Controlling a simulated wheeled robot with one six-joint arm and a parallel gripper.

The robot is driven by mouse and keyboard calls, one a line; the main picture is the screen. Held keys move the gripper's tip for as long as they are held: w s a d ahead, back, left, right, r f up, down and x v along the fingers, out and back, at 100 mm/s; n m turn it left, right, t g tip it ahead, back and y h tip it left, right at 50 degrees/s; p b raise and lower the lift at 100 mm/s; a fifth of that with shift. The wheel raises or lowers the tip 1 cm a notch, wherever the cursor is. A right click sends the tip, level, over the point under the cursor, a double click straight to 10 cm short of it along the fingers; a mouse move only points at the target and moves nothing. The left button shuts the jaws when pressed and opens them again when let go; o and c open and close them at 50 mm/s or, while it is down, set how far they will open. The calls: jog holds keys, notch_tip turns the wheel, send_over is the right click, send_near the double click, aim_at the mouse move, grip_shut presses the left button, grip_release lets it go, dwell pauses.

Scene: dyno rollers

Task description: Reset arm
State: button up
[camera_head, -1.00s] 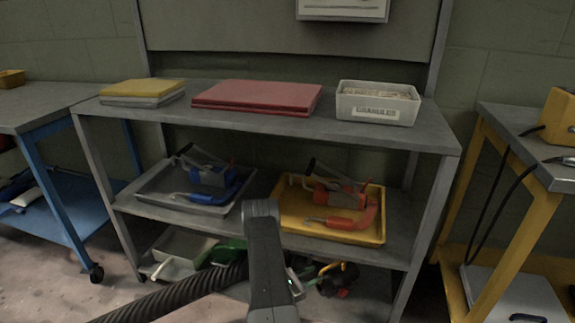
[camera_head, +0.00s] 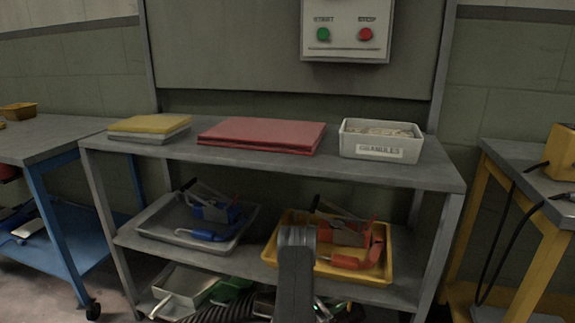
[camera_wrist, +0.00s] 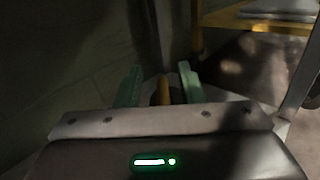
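My gripper (camera_wrist: 159,78) shows in the wrist view with its two green fingers apart. A blurred yellow-orange thing shows between them, with dark gaps beside it; I cannot tell whether it is near the fingers or behind them. No hold on anything is visible. In the head view my grey arm link (camera_head: 297,272) rises in front of the shelf unit, and the fingers are not clearly visible there.
The grey shelf unit (camera_head: 270,157) bears a red folder (camera_head: 262,134), a yellow folder (camera_head: 150,124) and a granules box (camera_head: 380,140). Below are a grey tray (camera_head: 160,228) and a yellow tray (camera_head: 272,250) with tools. A start-stop panel (camera_head: 345,48) hangs above.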

jog(key=shift+f, duration=0.1)
